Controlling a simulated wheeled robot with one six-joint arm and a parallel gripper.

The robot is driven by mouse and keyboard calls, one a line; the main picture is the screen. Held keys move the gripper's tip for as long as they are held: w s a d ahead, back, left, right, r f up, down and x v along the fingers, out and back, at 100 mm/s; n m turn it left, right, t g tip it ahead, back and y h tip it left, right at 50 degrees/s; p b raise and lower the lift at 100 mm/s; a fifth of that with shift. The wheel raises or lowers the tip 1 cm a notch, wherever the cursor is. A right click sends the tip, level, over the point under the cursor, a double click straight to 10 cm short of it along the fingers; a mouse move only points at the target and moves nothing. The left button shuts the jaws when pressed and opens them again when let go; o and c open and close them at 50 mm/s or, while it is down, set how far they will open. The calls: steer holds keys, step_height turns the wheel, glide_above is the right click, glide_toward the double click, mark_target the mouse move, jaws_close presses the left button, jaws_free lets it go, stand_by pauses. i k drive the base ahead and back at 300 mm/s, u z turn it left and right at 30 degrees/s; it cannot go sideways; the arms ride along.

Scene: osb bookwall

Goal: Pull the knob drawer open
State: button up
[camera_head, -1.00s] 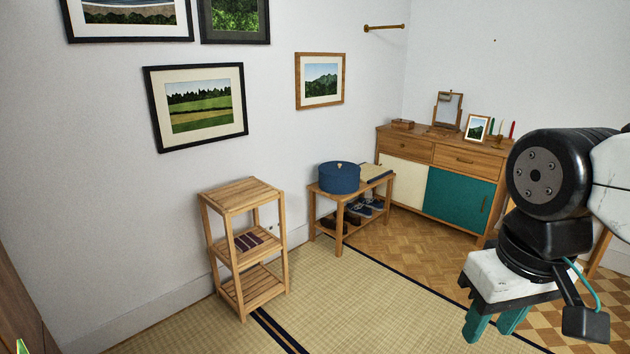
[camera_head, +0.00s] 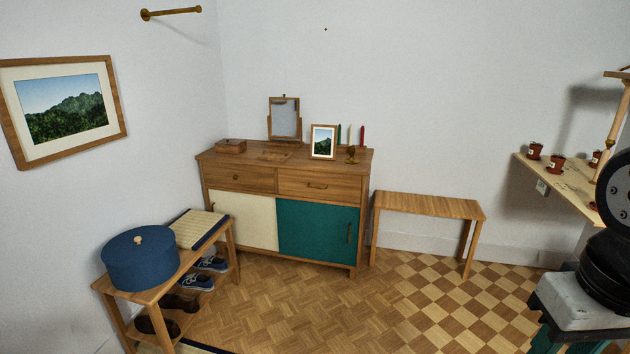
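A wooden sideboard (camera_head: 365,196) stands against the back wall. Its upper left drawer (camera_head: 222,178) has a small round knob (camera_head: 236,177) and looks shut. Its upper right drawer (camera_head: 338,187) has a bar handle and also looks shut. Below are a cream door (camera_head: 243,219) and a teal door (camera_head: 312,231).
A low bench (camera_head: 226,240) at front left holds a blue round box (camera_head: 140,258), with shoes below. A small wooden table (camera_head: 430,205) stands right of the sideboard. A wall shelf (camera_head: 560,190) with pots is at right. The parquet floor (camera_head: 300,300) before the sideboard is clear.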

mark_target(250, 167)
steer(key=z, duration=0.1)
steer(key=i, duration=2)
steer(key=u, duration=0.7)
steer(key=i, duration=1.9)
steer(key=u, duration=1.1)
steer(key=i, duration=0.55)
steer(key=u, duration=0.2)
